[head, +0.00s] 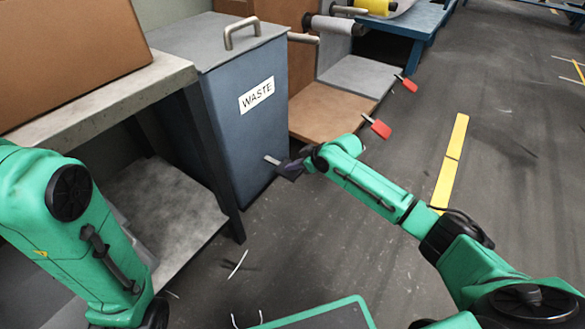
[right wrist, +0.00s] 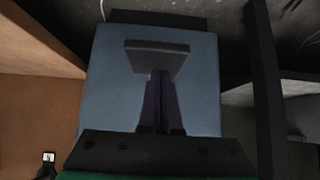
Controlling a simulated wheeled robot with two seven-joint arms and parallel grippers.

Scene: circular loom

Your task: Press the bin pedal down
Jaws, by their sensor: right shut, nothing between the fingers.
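The blue-grey waste bin (head: 243,135) stands left of centre in the head view, with a WASTE label on its front and its lid (head: 215,38) down. A small grey pedal plate (head: 271,160) sticks out low from the bin; it also shows in the right wrist view (right wrist: 157,50). My right gripper (head: 284,168) is at the plate's near edge. Its dark fingers (right wrist: 160,78) are shut and empty and overlap the plate in the right wrist view; I cannot tell whether they touch. My left arm shows at the left, but its gripper is out of sight.
A grey workbench (head: 120,85) with a cardboard box (head: 65,55) stands left of the bin. Right of the bin is a wooden unit (head: 325,112) with two red-tipped levers (head: 377,127) (head: 406,84). A blue table (head: 425,22) is behind. Floor at the right is clear.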

